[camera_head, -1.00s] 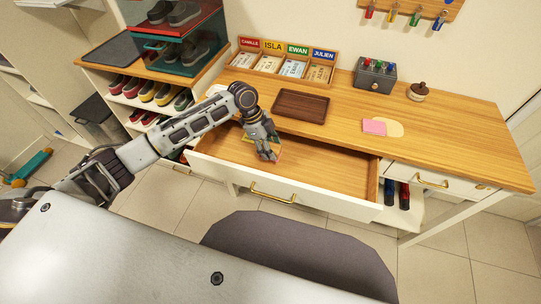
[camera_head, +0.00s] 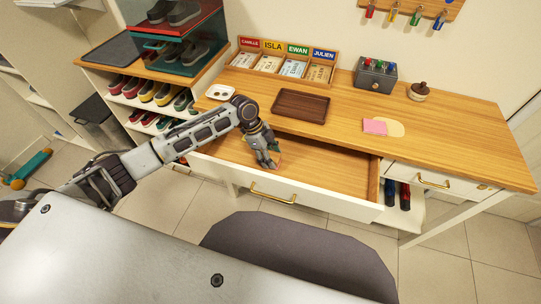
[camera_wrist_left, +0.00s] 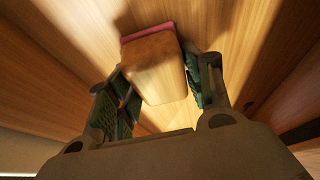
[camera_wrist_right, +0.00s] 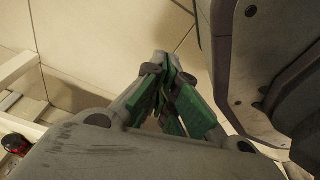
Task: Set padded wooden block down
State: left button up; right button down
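The padded wooden block (camera_wrist_left: 155,70) shows in the left wrist view as a light wooden piece with a pink pad (camera_wrist_left: 148,32) on its far end, facing the drawer floor. I cannot tell whether the pad touches the drawer floor. My right gripper (camera_wrist_right: 165,95) is empty, its fingertips together, above the tiled floor.
On the desk are a dark wooden tray (camera_head: 300,106), a name-card rack (camera_head: 282,66), a grey box with coloured knobs (camera_head: 374,76) and a pink pad (camera_head: 375,127). The drawer's right part is clear. A shoe rack (camera_head: 120,98) stands left; a grey seat (camera_head: 300,255) is in front.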

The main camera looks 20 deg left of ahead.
pick_arm(q)
jog(key=shift+o, duration=1.2)
pick_arm(e)
jog(key=shift+w+d, duration=0.1)
jog(key=shift+d, duration=0.45)
pick_arm(q)
jog(key=shift+r, duration=0.15)
jog(key=shift+a+r, duration=0.15)
jog(key=shift+r, duration=0.25)
jog(key=p+v, duration=0.1)
jog(key=v, duration=0.4)
jog(key=shift+a+r, duration=0.1)
jog(key=shift+r, duration=0.15)
jog(key=v, duration=0.5)
jog(key=shift+a+r, duration=0.2)
jog(key=shift+r, duration=0.05)
pick_arm(e)
jog(key=shift+s+d+f, duration=0.2)
jog(key=shift+s+d, duration=0.1)
jog(key=shift+s, duration=0.3)
jog(key=shift+s+d+f, duration=0.15)
jog(key=shift+s+d, duration=0.1)
jog(key=shift+s, duration=0.35)
